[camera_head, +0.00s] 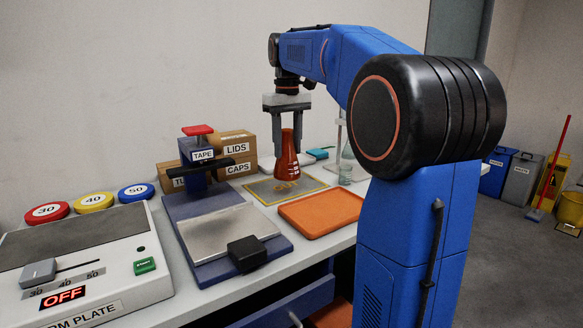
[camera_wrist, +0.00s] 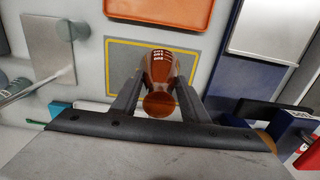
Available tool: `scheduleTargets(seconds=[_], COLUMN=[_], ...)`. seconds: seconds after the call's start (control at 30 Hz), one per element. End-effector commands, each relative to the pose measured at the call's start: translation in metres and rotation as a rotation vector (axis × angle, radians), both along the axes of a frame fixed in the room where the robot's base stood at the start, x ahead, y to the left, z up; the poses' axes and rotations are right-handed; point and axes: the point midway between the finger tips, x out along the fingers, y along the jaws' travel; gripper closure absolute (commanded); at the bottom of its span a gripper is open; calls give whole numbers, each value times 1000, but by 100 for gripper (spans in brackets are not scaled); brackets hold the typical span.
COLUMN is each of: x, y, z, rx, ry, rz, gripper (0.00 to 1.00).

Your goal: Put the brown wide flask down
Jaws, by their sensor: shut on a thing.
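The brown wide flask (camera_head: 286,160) is a reddish-brown conical flask, upright between the fingers of my gripper (camera_head: 286,137). In the wrist view the flask (camera_wrist: 160,72) shows from above, with its round top (camera_wrist: 159,104) toward the gripper body and white marks on its side. My gripper (camera_wrist: 157,92) is shut on it. Below the flask is a grey mat with a yellow border (camera_head: 262,189), which also shows in the wrist view (camera_wrist: 117,70). I cannot tell for sure whether the flask's base touches the mat.
An orange tray (camera_head: 322,212) lies in front of the mat. A sealing press with a pale plate (camera_head: 220,232) stands left of it. Cardboard boxes (camera_head: 240,155) stand behind, left of the flask. A clear glass vessel (camera_head: 346,164) stands to the right.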

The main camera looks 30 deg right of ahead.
Motion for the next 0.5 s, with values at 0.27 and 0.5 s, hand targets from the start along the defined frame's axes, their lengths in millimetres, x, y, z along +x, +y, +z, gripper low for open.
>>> scheduleTargets(seconds=[0.27,0.5], x=[-1,-1], y=[0,0], z=[-20,-50], rx=[0,0], ry=[1,1], rz=[0,0], gripper=[96,96])
